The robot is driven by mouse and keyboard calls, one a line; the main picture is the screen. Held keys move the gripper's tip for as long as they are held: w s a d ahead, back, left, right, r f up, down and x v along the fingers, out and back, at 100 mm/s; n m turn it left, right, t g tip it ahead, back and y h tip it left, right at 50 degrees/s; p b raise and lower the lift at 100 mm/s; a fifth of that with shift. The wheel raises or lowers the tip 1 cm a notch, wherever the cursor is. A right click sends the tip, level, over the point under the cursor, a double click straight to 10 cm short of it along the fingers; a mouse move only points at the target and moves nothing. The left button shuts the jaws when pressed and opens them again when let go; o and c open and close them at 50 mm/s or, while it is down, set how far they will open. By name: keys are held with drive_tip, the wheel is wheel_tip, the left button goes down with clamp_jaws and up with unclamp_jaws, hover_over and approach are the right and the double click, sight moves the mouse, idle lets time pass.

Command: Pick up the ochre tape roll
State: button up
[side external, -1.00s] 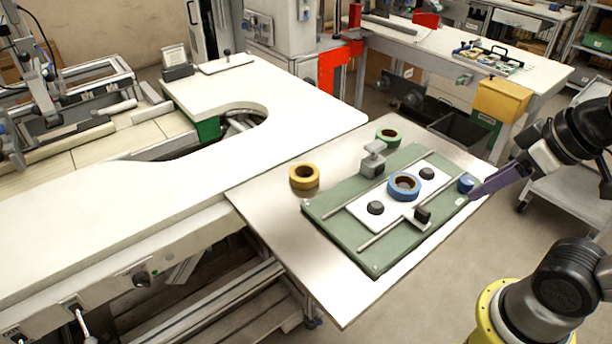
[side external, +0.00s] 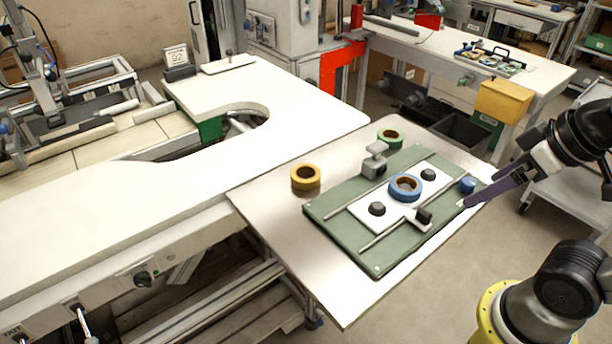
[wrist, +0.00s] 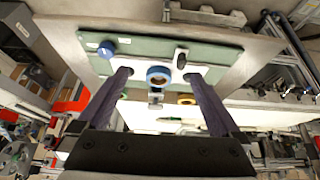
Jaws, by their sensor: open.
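The ochre tape roll (side external: 305,178) lies flat on the pale metal table, left of the green fixture board in the side view. It also shows in the wrist view (wrist: 186,99), small and far off, just beyond the right finger's tip. My gripper (side external: 480,196) has purple fingers and is at the right edge of the board, well apart from the ochre roll. In the wrist view the gripper (wrist: 158,75) has its fingers spread wide with nothing held between them.
A blue tape roll (side external: 405,187) sits on the green board (side external: 340,226), among black knobs, rails and a grey clamp block (side external: 374,160). A blue knob (side external: 467,184) is near my fingers. A green tape roll (side external: 389,139) lies behind the board. Bare table surrounds the ochre roll.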

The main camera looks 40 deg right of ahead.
drive_tip(key=w+a+r+n+g+y, duration=0.1)
drive_tip(key=w+a+r+n+g, duration=0.15)
drive_tip(key=w+r+n, duration=0.95)
drive_tip(key=n+g, duration=0.3)
drive_tip(key=n, duration=0.3)
hover_over(306, 168)
drive_tip(key=s, duration=0.2)
wheel_tip(306, 168, down, 17)
drive_tip(key=shift+a, duration=0.1)
drive_tip(key=shift+w+a+f, duration=0.1)
drive_tip(key=shift+a+f, duration=0.05)
drive_tip(key=shift+f, duration=0.9)
drive_tip(key=shift+w+a+f, duration=0.1)
drive_tip(key=shift+a+f, duration=0.05)
drive_tip(key=shift+f, duration=0.95)
drive_tip(key=shift+w+a+f, duration=0.1)
drive_tip(key=shift+a+f, duration=0.05)
drive_tip(key=shift+f, duration=0.9)
drive_tip(key=c, duration=1.2)
